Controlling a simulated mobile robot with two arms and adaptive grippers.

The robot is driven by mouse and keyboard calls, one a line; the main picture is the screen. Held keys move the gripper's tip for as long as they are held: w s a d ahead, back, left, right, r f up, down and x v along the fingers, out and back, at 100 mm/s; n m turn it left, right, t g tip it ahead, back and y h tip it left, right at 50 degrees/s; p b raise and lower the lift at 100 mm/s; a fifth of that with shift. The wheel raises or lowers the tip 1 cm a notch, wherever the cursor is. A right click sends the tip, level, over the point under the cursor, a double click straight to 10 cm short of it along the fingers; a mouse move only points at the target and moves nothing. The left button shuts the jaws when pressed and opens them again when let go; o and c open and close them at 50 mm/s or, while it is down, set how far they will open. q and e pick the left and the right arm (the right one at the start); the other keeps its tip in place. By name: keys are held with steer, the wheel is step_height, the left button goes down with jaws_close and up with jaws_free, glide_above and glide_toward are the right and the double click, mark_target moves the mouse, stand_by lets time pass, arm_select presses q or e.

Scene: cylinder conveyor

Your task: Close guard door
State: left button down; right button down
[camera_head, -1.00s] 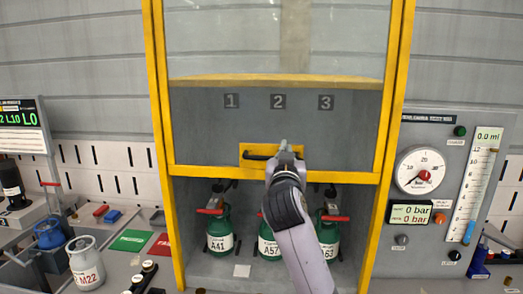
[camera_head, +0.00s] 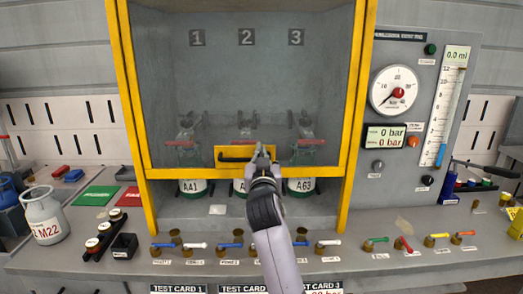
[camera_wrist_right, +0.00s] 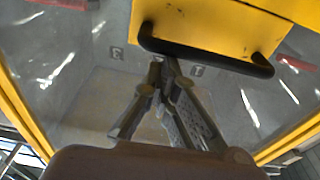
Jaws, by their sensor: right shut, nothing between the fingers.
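The guard door is a clear panel in a yellow frame, and its bottom bar (camera_head: 185,173) hangs partway down the front of the cabinet. A gap remains between the bar and the cabinet floor. The door's black handle (camera_head: 236,158) sits on a yellow plate, and the handle also shows in the right wrist view (camera_wrist_right: 205,60). My right gripper (camera_head: 262,152) is shut and empty at the handle's right end. In the right wrist view the closed fingertips (camera_wrist_right: 165,62) are at the handle bar; contact is unclear. My left gripper is out of view.
Green cylinders (camera_head: 193,187) stand behind the door, their bases showing below the bar. Several coloured valves (camera_head: 230,246) line the bench front. A grey M22 cylinder (camera_head: 44,217) stands left. A gauge panel (camera_head: 410,130) is right.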

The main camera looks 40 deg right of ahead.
mark_target(261, 129)
steer(key=shift+f, duration=0.15)
stand_by(0.3)
steer(key=r+p, duration=0.2)
steer(key=r, duration=0.1)
steer(key=r+p, duration=0.1)
steer(key=p, duration=0.1)
steer(key=shift+w+d+r, duration=0.15)
steer(key=shift+w+d, duration=0.15)
steer(key=shift+w, duration=0.1)
steer(key=f+b+v, duration=0.1)
steer(key=b+v, duration=0.1)
steer(key=v, duration=0.8)
steer(key=w+a+r+g+y+p, duration=0.1)
steer(key=w+a+r+g+p, duration=0.2)
steer(key=a+p, duration=0.75)
steer(key=w+d+f+t+p, duration=0.1)
steer(key=w+d+f+p, duration=0.3)
steer(key=w+d, duration=0.3)
steer(key=shift+w+d+f+p, duration=0.25)
steer(key=shift+w+p, duration=0.45)
steer(key=shift+w, duration=0.25)
